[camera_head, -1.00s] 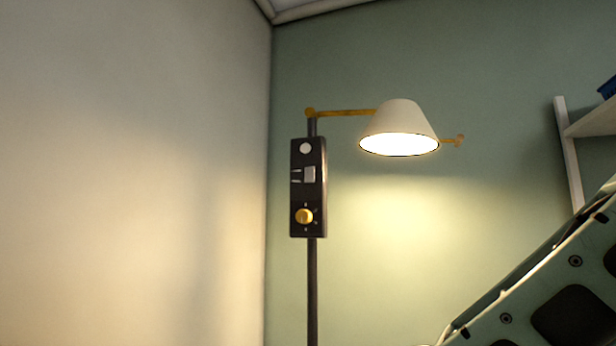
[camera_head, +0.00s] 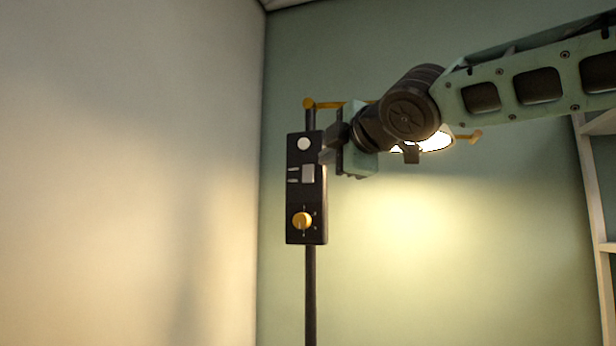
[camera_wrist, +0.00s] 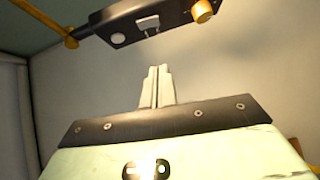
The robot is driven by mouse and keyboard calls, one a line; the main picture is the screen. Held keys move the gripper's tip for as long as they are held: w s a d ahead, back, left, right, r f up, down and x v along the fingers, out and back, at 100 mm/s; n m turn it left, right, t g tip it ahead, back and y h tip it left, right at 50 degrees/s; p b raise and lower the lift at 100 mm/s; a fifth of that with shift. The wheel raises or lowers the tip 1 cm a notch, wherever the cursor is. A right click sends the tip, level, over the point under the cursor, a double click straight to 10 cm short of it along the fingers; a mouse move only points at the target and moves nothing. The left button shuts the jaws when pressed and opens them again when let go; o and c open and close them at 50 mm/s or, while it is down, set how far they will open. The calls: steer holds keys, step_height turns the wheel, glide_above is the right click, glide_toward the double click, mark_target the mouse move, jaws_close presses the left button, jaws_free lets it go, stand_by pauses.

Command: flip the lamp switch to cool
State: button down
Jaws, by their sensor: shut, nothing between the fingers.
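The lamp has a dark upright control box (camera_head: 295,236) on a pole. On the box are a round white button (camera_head: 304,144), a pale rectangular switch (camera_head: 308,174) with two short marks at its left, and a yellow knob (camera_head: 302,221). In the wrist view the switch (camera_wrist: 148,23) shows near the top edge. My gripper (camera_head: 327,156) is at the box's right edge, near the button and switch; contact cannot be told. In the wrist view its fingers (camera_wrist: 157,86) are together and empty, below the box in the picture. The lit shade (camera_head: 436,143) glows warm, mostly hidden by my arm.
A yellow lamp arm (camera_head: 335,104) runs just above my gripper. A pale wall (camera_head: 130,180) stands left of the pole. White shelving (camera_head: 592,180) is at the right. The space below my arm, right of the pole, is clear.

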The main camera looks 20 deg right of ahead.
steer(key=p, duration=0.2)
glide_toward(304, 181)
steer(key=w+a, duration=0.3)
steer(key=shift+w+d+p, duration=0.7)
steer(key=shift+w+p, duration=0.2)
steer(key=shift+p, duration=0.05)
steer(key=shift+w+d+f, duration=0.25)
steer(key=shift+w+d, duration=0.05)
steer(key=shift+w, duration=0.2)
